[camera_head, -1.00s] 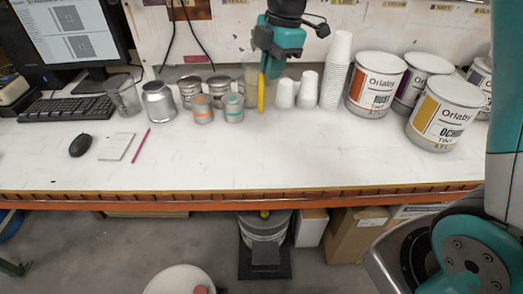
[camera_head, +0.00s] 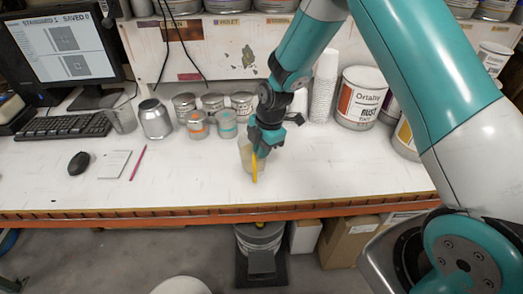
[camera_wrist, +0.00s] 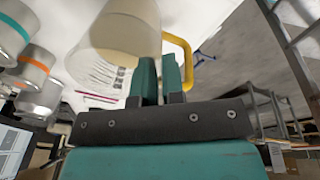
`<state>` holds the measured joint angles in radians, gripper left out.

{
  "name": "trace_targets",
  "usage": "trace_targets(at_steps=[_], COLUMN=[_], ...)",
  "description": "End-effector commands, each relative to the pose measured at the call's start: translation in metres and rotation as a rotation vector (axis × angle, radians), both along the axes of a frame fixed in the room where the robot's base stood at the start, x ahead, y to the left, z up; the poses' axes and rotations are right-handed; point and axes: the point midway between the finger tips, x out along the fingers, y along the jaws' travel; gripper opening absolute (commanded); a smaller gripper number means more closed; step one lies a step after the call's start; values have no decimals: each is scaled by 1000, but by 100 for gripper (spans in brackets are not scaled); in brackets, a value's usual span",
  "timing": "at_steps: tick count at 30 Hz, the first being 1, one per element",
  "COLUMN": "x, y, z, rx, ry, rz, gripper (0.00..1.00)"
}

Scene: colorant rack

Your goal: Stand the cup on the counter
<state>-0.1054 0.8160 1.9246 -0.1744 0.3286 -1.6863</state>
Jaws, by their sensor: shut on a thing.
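The cup (camera_head: 245,157) is translucent and beige, with a yellow handle (camera_head: 254,170). In the head view it is over the front middle of the white counter (camera_head: 200,180), partly hidden by my gripper (camera_head: 262,150). In the wrist view the cup (camera_wrist: 115,28) fills the upper middle, with dark marks on its wall and the yellow handle (camera_wrist: 183,46) at its right. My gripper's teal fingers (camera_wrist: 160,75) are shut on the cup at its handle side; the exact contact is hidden. I cannot tell whether its base touches the counter.
Grey cans (camera_head: 155,120) and small banded tins (camera_head: 197,125) stand behind and to the left. Stacked white cups (camera_head: 323,90) and a paint tub (camera_head: 358,100) stand right. The counter's front edge (camera_head: 200,214) is close.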

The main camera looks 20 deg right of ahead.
Motion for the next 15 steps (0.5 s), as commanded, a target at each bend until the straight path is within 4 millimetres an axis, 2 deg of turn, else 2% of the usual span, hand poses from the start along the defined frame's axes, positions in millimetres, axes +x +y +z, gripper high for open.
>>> trace_targets(at_steps=[5,15], x=[0,0], y=[0,0], z=[-16,-21], rx=[0,0], ry=[0,-1], rz=[0,1], gripper=[0,0])
